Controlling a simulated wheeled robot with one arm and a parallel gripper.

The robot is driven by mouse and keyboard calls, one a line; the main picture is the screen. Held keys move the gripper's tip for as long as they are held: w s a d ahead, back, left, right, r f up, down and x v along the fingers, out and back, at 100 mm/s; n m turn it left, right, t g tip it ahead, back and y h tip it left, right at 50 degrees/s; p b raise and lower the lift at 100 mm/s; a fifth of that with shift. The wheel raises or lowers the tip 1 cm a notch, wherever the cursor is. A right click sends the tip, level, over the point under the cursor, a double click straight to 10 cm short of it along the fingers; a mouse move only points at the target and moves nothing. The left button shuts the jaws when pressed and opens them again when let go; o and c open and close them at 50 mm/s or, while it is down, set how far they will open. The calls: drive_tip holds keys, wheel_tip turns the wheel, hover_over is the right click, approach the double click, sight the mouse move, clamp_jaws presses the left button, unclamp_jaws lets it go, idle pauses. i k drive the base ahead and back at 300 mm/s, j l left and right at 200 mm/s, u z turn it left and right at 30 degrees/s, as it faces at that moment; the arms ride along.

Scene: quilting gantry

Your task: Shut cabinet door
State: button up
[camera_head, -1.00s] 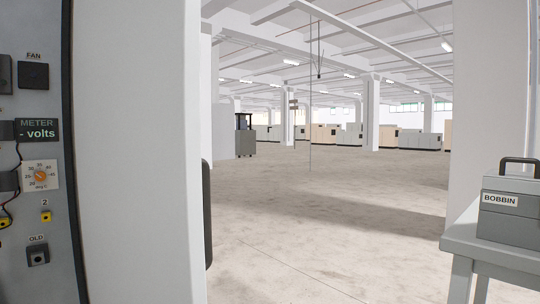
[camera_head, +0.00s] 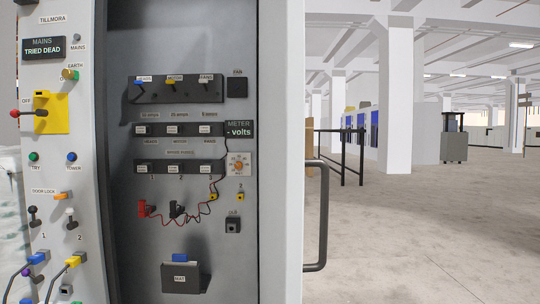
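The cabinet (camera_head: 215,42) stands open at the left of the head view, with its grey inside showing. Inside are rows of switches and fuses, a meter label, an orange dial, and red and black leads. A pale upright panel (camera_head: 282,150), which looks like the cabinet door standing open, borders the opening on the right and is seen at a steep angle. A dark bar handle (camera_head: 323,215) sticks out from its right side. My gripper is not in view, and nothing is seen touching the door or handle.
A control panel (camera_head: 62,160) with a red-knobbed lever, coloured buttons and plugs borders the opening on the left. Right of the handle the concrete floor (camera_head: 430,240) is clear. Dark rails (camera_head: 343,150), a white pillar (camera_head: 397,100) and a grey cabinet (camera_head: 454,145) stand farther back.

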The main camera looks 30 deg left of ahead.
sight(282, 162)
drive_tip(key=i+u, duration=0.2)
drive_tip(key=u, duration=0.25)
drive_tip(key=i+l+u, duration=0.1)
drive_tip(key=u, duration=0.4)
drive_tip(key=i+l+u, duration=0.2)
drive_tip(key=u, duration=0.25)
drive_tip(key=i+l+u, duration=0.25)
drive_tip(key=u, duration=0.2)
drive_tip(key=k, duration=0.4)
